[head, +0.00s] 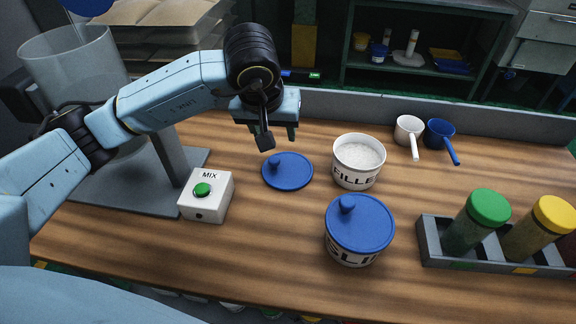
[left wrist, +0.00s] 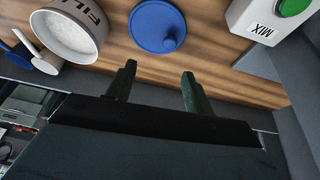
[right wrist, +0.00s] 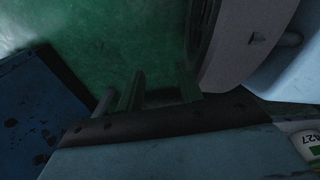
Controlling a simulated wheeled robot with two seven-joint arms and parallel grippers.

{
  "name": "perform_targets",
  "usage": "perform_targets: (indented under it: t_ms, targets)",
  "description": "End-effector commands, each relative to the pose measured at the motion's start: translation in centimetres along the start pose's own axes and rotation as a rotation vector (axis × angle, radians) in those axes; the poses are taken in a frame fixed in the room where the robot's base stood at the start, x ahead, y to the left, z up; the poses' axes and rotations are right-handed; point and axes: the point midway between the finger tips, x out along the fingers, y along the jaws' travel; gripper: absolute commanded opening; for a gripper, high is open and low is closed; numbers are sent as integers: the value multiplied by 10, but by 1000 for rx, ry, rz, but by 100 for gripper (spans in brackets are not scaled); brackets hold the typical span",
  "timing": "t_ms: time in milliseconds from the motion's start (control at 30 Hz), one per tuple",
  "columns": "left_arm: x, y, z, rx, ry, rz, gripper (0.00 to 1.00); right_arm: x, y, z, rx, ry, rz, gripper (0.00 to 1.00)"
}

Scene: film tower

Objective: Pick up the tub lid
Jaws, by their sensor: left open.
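A round blue lid with a knob (head: 287,171) lies flat on the wooden table, beside an open white tub (head: 358,164) of white powder marked FILLE.... The lid also shows in the left wrist view (left wrist: 154,22), beyond the fingertips. A second blue lid (head: 360,225) sits on another white tub (head: 352,254). My left gripper (head: 270,130) is open and empty, above and behind the loose lid, apart from it. Its two fingers show spread in the left wrist view (left wrist: 158,73). My right gripper (right wrist: 158,78) is open and empty over green floor, away from the table.
A white MIX box with a green button (head: 206,195) stands left of the lid, by a grey stand with a clear vessel (head: 75,60). White (head: 408,130) and blue (head: 440,134) scoops lie behind right. A grey rack (head: 470,262) holds jars at the right. The front middle is clear.

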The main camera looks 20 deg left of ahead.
Motion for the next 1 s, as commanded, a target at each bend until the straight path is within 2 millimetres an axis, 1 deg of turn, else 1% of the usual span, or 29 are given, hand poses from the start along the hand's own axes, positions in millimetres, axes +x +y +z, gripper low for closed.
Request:
perform_targets:
  t_ms: [33,133,267,300,433,500,667,867,1000]
  targets:
    - [1,-6,-4,6,12,-30,52,1,0,0,-1,0,0,36]
    - [11,-12,-6,11,17,-54,52,3,-1,1,-1,-1,0,36]
    - [36,-13,-5,11,14,-54,52,7,-2,8,-3,-11,-2,36]
    - [45,-13,-5,11,13,-53,52,6,-4,7,-3,-13,-4,36]
    - [66,-14,-5,11,16,-51,52,6,-2,-7,3,-1,-1,36]
    - [74,-14,-5,11,15,-51,52,6,-2,-11,5,-1,0,36]
    - [83,-15,-5,11,17,-49,52,6,-1,-16,7,3,0,36]
    - [112,-20,3,10,13,-50,52,6,0,-30,13,11,3,36]
    - [128,-20,2,10,17,-48,52,5,1,-40,17,16,5,36]
